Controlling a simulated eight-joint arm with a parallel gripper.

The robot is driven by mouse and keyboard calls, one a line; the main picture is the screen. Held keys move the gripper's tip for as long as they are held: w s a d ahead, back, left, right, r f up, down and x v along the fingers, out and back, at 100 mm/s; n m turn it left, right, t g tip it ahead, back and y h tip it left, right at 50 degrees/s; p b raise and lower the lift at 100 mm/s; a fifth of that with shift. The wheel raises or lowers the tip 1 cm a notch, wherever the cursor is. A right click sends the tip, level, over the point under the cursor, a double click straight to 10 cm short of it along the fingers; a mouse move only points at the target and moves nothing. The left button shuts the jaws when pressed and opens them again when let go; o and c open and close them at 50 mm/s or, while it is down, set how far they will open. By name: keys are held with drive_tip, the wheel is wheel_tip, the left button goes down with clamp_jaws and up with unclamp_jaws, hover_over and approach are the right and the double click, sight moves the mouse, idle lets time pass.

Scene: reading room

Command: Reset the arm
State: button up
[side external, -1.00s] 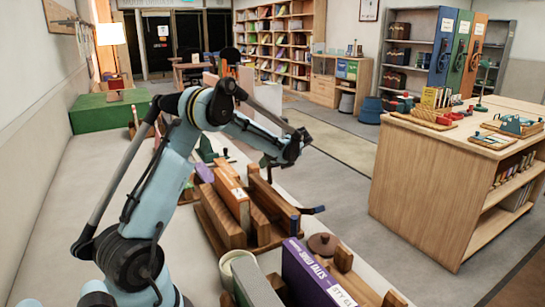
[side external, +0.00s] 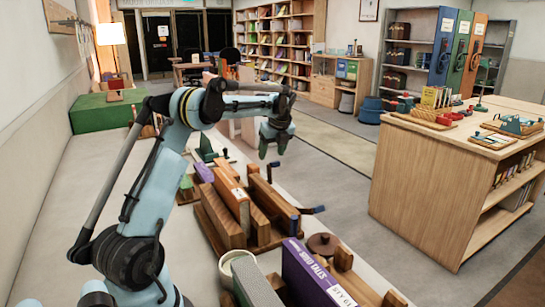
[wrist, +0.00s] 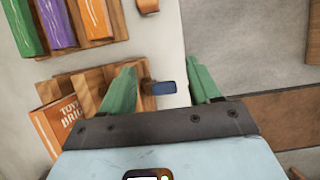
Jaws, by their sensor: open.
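My gripper (side external: 271,150) hangs in the air above the edge of the pale counter (side external: 105,190) in the side external view, jaws pointing down. In the wrist view, the two green fingers of my gripper (wrist: 165,82) stand apart with nothing held between them. Below and beyond them, a small dark blue block-like end (wrist: 164,88) sticks out from the wooden rack. My arm is bent at the elbow, with the forearm reaching to the right.
Wooden racks with books (side external: 236,200) stand on the counter under my gripper. A purple book (side external: 308,275) and a brown round lid (side external: 323,243) are nearer the camera. An orange book (wrist: 62,125) shows at lower left. A wooden cabinet (side external: 420,190) stands right, across open floor.

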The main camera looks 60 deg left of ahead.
drive_tip(key=shift+v, duration=2.9)
drive_tip(key=c, duration=0.4)
drive_tip(key=shift+a+n, duration=0.15)
drive_tip(key=shift+n, duration=0.35)
drive_tip(key=shift+c, duration=1.2)
drive_tip(key=n, duration=0.1)
drive_tip(key=n+h, duration=0.1)
drive_tip(key=n, duration=0.1)
drive_tip(key=shift+w+a+r, duration=0.15)
drive_tip(key=shift+a, duration=0.25)
drive_tip(key=c, duration=0.5)
drive_tip(key=shift+a+r+n+t+h, duration=0.1)
drive_tip(key=shift+a+n+t+h, duration=0.2)
drive_tip(key=shift+n, duration=0.8)
clamp_jaws()
wheel_tip(320, 180, down, 9)
drive_tip(key=a+n+t+h, duration=0.1)
drive_tip(key=a+n+h, duration=0.1)
drive_tip(key=n, duration=0.9)
drive_tip(key=shift+r+n+t+h, duration=0.15)
drive_tip(key=shift+n+t+h, duration=0.15)
drive_tip(key=shift+n+h, duration=0.1)
